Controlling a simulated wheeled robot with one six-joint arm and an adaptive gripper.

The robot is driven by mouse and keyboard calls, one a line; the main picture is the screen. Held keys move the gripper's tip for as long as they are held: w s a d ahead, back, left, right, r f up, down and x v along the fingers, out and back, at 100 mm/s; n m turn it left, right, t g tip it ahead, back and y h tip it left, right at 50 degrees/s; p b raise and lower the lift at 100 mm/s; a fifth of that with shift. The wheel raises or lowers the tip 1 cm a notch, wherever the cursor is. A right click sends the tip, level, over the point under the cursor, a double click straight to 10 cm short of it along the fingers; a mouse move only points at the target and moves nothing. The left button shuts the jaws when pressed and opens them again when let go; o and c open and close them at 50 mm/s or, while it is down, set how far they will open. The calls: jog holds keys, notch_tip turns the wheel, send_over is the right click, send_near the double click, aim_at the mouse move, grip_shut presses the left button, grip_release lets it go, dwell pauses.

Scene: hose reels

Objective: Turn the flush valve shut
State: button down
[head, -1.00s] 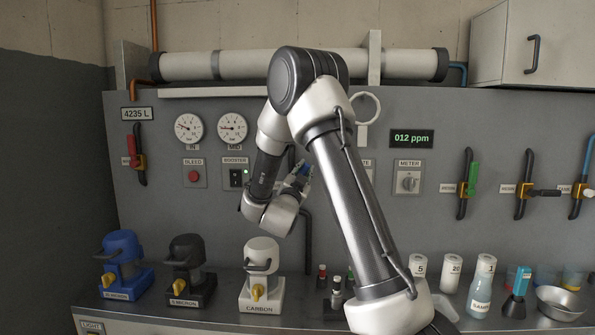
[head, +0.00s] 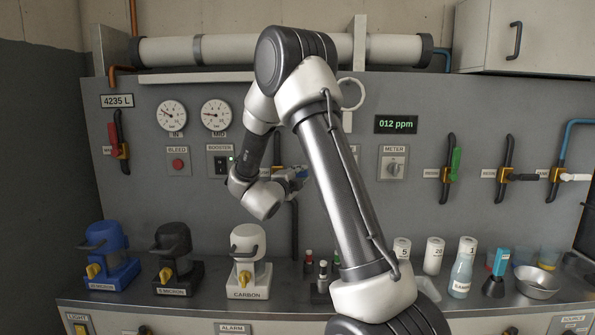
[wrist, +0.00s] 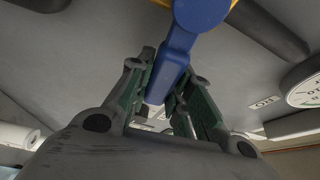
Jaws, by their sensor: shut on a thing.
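A blue valve handle (wrist: 178,58) hangs from a round blue hub (wrist: 201,8) in the wrist view, with a bit of yellow body behind it. My gripper (wrist: 168,88) is shut on this handle, one green-padded finger on each side. In the head view my gripper (head: 292,176) is at the grey panel, pointing right, and a little blue (head: 301,171) shows at its fingertips. My arm hides most of this valve and any label, so I cannot read whether it is the flush valve.
Two gauges (head: 172,115) and a booster switch (head: 221,165) are left of my gripper. A meter knob (head: 394,167) and several valves, one with a green handle (head: 455,164), are at right. Filter housings, including a carbon one (head: 248,264), and bottles stand on the bench below.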

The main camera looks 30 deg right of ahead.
jog(key=shift+f+m+g, duration=0.3)
jog(key=shift+f+m, duration=0.3)
jog(key=shift+m, duration=0.1)
jog(key=c, duration=1.3)
grip_release()
jog(key=shift+s+a, duration=0.2)
jog(key=shift+a, duration=0.2)
jog(key=v, duration=1.1)
jog(key=shift+s+r, duration=0.1)
jog(key=shift+s, duration=0.1)
